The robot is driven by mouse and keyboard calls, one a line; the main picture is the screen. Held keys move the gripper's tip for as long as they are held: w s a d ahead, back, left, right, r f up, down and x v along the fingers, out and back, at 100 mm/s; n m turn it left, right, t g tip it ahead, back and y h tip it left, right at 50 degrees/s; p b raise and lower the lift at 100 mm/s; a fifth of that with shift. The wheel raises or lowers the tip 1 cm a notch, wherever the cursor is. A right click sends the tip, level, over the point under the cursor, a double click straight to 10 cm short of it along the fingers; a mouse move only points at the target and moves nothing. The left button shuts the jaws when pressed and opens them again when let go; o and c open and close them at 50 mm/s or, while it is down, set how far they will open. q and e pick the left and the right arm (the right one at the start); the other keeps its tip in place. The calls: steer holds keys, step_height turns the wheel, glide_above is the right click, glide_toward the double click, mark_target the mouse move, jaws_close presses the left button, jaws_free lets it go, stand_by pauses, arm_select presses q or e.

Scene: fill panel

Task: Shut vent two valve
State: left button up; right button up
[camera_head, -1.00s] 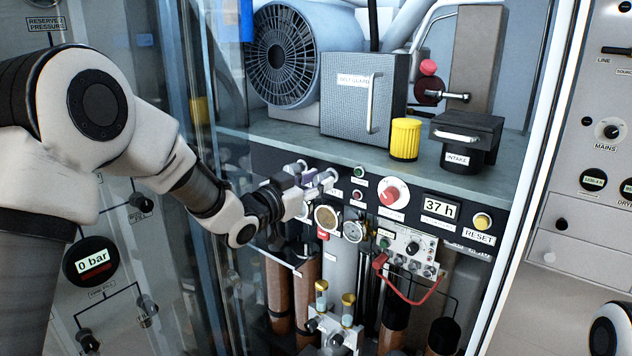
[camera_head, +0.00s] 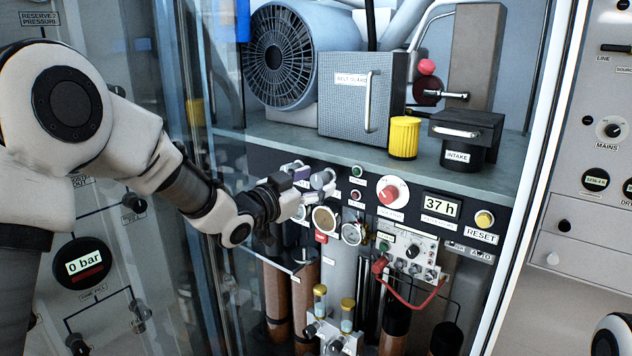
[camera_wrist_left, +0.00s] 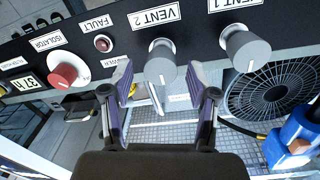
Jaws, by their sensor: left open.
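The vent 2 valve is a grey knob (camera_wrist_left: 160,65) under the label VENT 2 in the left wrist view, where labels appear upside down. Its bar points toward my gripper. My left gripper (camera_wrist_left: 165,92) is open, with one purple-grey finger to each side of the knob's line and the knob between or just beyond the tips. Contact cannot be told. In the head view my left gripper (camera_head: 308,184) is at the panel's upper left and largely hides the knob. My right gripper is out of view.
A matching grey vent 1 knob (camera_wrist_left: 246,48) is close beside. A red isolator knob (camera_head: 391,193) and small gauges (camera_head: 353,232) are nearby on the panel. A shelf above holds a belt guard box (camera_head: 345,105) and a yellow cap (camera_head: 404,138). A glass door (camera_head: 205,120) stands left.

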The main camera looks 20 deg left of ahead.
arm_select(q)
steer(key=v, duration=0.6)
steer(key=shift+s, duration=0.2)
steer(key=shift+w+f, duration=0.1)
steer(key=s+d+f+n+g+y+b, duration=0.1)
steer(key=s+f+g, duration=0.2)
steer(key=f, duration=1.3)
steer(key=s+d+f+n+g+y+b, duration=0.1)
steer(key=s+f+g, duration=0.2)
steer(key=f, duration=1.4)
steer(key=s+f+n+g+y+b, duration=0.25)
steer(key=s+f+g, duration=0.45)
steer(key=s+f, duration=1.35)
steer(key=s+a+f+n+g+y, duration=0.2)
steer(key=s+a+n+g, duration=0.1)
steer(key=s, duration=0.8)
steer(key=shift+s+a+n, duration=0.2)
steer(key=shift+s+n, duration=0.15)
steer(key=shift+s, duration=0.05)
